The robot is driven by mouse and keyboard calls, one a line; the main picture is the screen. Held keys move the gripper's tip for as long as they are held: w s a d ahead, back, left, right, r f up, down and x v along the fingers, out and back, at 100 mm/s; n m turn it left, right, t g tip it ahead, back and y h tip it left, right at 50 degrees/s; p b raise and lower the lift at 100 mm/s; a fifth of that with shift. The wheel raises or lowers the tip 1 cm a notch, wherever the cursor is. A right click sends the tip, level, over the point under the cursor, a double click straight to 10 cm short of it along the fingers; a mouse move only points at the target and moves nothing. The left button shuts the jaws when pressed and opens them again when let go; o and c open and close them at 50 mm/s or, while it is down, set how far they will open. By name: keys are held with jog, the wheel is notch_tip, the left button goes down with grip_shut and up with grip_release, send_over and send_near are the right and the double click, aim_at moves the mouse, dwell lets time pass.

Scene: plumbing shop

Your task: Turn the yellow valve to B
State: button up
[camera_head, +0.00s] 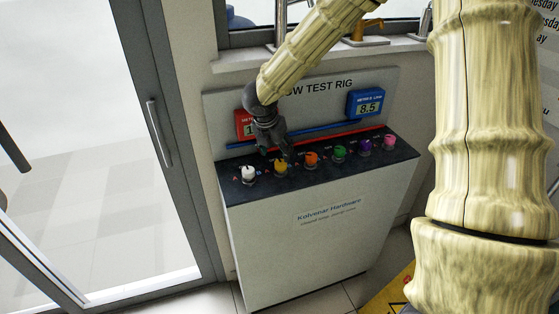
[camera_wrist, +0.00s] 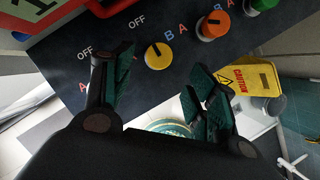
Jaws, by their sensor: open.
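The yellow valve (camera_head: 281,167) is a round knob on the dark sloping top of the test rig, between the white and orange knobs. In the wrist view the yellow valve (camera_wrist: 158,57) lies just beyond and between my fingertips. A dark mark on its face appears to point up toward an OFF label (camera_wrist: 137,21). A letter B (camera_wrist: 169,34) is at its upper right. My gripper (camera_head: 276,154) is above the rig, close to the yellow valve. In the wrist view my gripper (camera_wrist: 163,80) is open, one finger on each side, with nothing held. I cannot tell whether a finger touches the knob.
The white knob (camera_head: 248,174) stands left of the yellow valve and the orange knob (camera_head: 311,158) right of it. Green, purple and pink knobs continue right. A red meter (camera_head: 244,124) and a blue meter (camera_head: 365,103) are behind. A yellow caution sign (camera_wrist: 256,78) stands on the floor.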

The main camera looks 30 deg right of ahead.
aim_at(281, 163)
jog(key=shift+p+x, duration=0.5)
jog(key=shift+x, duration=3.2)
jog(key=shift+a, duration=0.1)
jog(key=c, duration=1)
